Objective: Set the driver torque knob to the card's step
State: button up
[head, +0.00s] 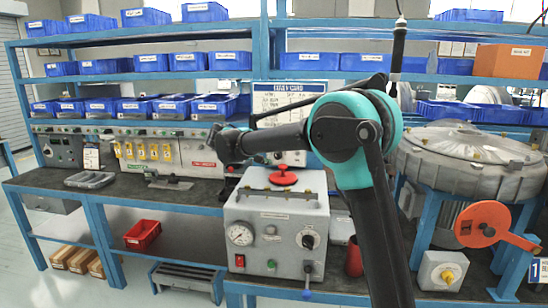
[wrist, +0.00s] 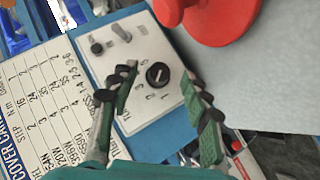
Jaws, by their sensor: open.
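The torque knob (wrist: 158,75) is a small black round knob with a pale pointer line, on a white panel (wrist: 140,48) with printed numerals 1, 2 and 3 beside it. I cannot tell surely which numeral the pointer meets. My gripper (wrist: 159,72) is open, with one finger on each side of the knob in the wrist view; contact is not clear. The cover card (wrist: 45,95) lies left of the panel, turned sideways, with STEP and N m columns; its rows are only partly legible. The card (head: 284,100) also shows in the head view, where my arm partly covers it.
A red round part (wrist: 220,18) is close by at the top of the wrist view. Blue bins (head: 150,62) fill the shelves. A large round metal housing (head: 465,160) stands right.

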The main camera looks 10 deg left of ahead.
jog(key=v, duration=1)
jog(key=shift+s+a+r, duration=0.2)
jog(key=shift+s+a, duration=0.05)
jog(key=shift+s, duration=0.05)
